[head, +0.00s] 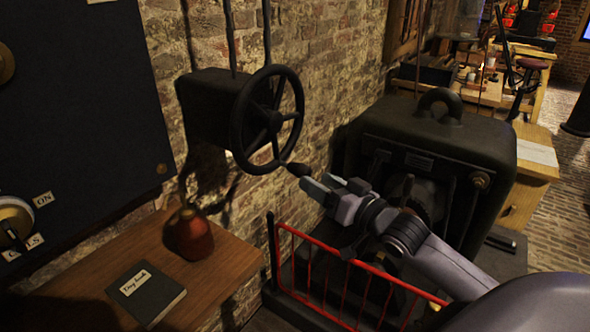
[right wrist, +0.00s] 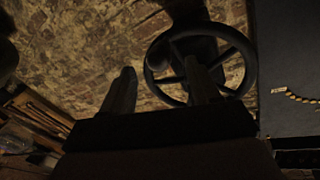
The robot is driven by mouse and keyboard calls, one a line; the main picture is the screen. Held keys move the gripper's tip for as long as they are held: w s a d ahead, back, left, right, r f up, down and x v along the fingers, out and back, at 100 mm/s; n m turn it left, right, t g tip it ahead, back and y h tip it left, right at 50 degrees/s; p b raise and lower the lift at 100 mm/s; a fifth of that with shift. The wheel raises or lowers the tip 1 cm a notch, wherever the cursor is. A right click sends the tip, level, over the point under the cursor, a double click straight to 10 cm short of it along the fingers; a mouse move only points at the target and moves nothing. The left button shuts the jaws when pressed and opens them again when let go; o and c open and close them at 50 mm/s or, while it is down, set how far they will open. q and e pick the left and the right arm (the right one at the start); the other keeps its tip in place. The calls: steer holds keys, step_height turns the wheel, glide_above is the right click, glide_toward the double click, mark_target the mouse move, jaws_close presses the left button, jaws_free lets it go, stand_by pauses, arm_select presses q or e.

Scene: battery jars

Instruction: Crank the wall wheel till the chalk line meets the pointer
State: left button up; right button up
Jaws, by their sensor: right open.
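The dark spoked wall wheel (head: 274,119) is mounted on a black box (head: 208,108) on the brick wall. Its crank handle (head: 297,169) sticks out at the lower right of the rim. My right gripper (head: 323,184) is open, its fingertips just right of and below the handle, with nothing between them. In the right wrist view the wheel (right wrist: 250,62) shows beyond the open fingers (right wrist: 160,85), with the right finger overlapping its rim. I cannot make out a chalk line or a pointer. My left gripper is not in view.
A red guard rail (head: 350,262) and a large dark machine (head: 435,135) stand near my right arm. A wooden shelf (head: 215,262) below the wheel holds a reddish-brown vessel (head: 188,235) and a dark book (head: 146,293). A dark panel (head: 75,100) fills the left.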

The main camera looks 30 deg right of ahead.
mark_target(301, 171)
steer(key=shift+w+a, duration=0.25)
steer(key=shift+w, duration=1.4)
steer(key=shift+w+a, duration=0.2)
steer(key=shift+w, duration=1.4)
jaws_close()
